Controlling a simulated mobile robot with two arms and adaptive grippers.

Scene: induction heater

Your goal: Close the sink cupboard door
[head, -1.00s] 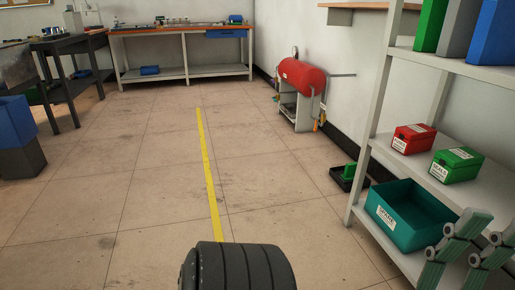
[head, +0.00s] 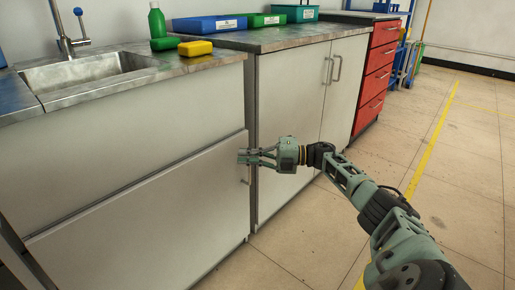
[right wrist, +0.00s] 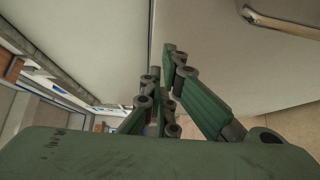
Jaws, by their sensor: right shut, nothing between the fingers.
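The sink cupboard door (head: 150,225) is a pale grey panel under the sink in the head view. A dark gap runs along its top edge, wider to the left; I cannot tell if it is fully closed. Its small handle (head: 246,180) is at the right edge, partly hidden by my gripper. My right gripper (head: 243,157) is shut and empty, its fingertips at the door's upper right corner; contact is unclear. In the right wrist view, the fingers (right wrist: 172,85) point toward pale panels, with a metal handle (right wrist: 280,20) at upper right. My left gripper is not in view.
The sink (head: 90,72) is set in the worktop, with a green bottle (head: 157,25) and yellow sponge (head: 196,48) beside it. A pale cabinet (head: 300,110) and red drawers (head: 375,75) stand to the right. Open floor (head: 465,170) lies beyond my right arm.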

